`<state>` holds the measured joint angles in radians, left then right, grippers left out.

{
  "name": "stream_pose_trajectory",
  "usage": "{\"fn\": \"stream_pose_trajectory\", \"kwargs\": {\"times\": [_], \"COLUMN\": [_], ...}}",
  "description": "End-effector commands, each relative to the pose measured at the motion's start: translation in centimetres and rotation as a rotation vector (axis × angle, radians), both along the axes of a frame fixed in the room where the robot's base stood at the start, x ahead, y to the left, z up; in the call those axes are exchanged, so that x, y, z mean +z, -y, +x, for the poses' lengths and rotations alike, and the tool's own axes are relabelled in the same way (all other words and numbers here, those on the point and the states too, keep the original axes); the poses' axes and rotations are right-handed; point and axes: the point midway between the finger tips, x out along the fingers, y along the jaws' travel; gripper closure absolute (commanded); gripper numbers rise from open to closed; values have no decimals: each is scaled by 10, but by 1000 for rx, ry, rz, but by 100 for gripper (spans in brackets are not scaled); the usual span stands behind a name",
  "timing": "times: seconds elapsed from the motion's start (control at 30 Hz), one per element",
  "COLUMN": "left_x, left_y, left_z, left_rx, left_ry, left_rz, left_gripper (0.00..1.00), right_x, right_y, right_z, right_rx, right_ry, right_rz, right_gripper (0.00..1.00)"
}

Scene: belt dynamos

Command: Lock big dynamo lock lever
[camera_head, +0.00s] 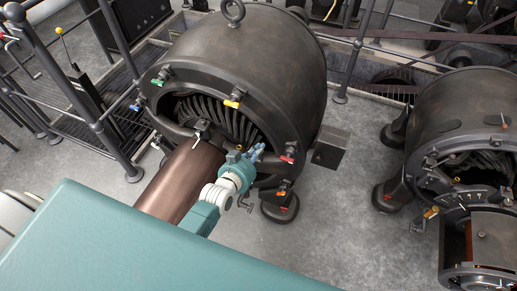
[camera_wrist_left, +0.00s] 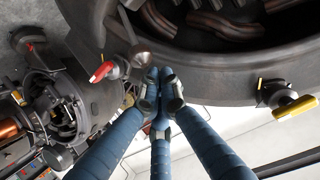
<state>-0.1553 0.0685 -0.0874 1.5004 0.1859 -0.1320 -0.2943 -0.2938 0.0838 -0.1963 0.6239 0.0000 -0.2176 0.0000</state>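The big dynamo (camera_head: 262,55) is a dark round housing with coloured-handled levers around its front rim. These include a green lever (camera_head: 158,82), a yellow lever (camera_head: 232,104), a red lever (camera_head: 288,159), a blue lever (camera_head: 135,107) and an orange lever (camera_head: 281,193). I cannot tell which is the lock lever. My left gripper (camera_head: 259,150) is in front of the rim, just left of the red lever. In the left wrist view its blue fingers (camera_wrist_left: 160,92) meet at the tips with nothing between them. The red lever (camera_wrist_left: 103,71) is left of them, apart; a yellow lever (camera_wrist_left: 296,107) is at right.
A brown cylindrical shaft (camera_head: 180,180) extends from the dynamo's front beside my left arm. A smaller dynamo (camera_head: 465,115) stands at right, with grey floor (camera_head: 345,215) free between them. Metal railings (camera_head: 95,125) stand at left. A grey box (camera_head: 331,147) sits at the big dynamo's side.

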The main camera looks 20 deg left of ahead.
Motion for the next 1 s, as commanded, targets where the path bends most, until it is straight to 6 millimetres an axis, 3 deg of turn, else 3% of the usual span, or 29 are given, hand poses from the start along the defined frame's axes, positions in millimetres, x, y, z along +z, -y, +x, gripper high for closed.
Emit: {"fn": "stream_pose_trajectory", "kwargs": {"times": [0.27, 0.43, 0.5, 0.6, 1.0], "left_x": [-1, -11, -27, -30, -26], "left_y": [0, -1, -1, -1, -1], "left_z": [-1, -21, -31, -35, -37], "left_rx": [0, 0, 1, 0, 1], "left_ry": [-1, -7, 19, 70, 100], "left_rz": [0, 2, -1, -2, -3], "left_gripper": [100, 100, 100, 100, 100], "right_x": [-1, 10, -4, -16, -18], "right_y": [0, -2, -3, -4, -8], "right_z": [-11, -12, -11, -11, -9], "right_rx": [1, 3, 3, 3, 3], "right_ry": [-16, -18, -17, -15, -14], "right_rz": [-1, 1, 2, 4, 8], "right_gripper": [60, 60, 60, 60, 60]}}
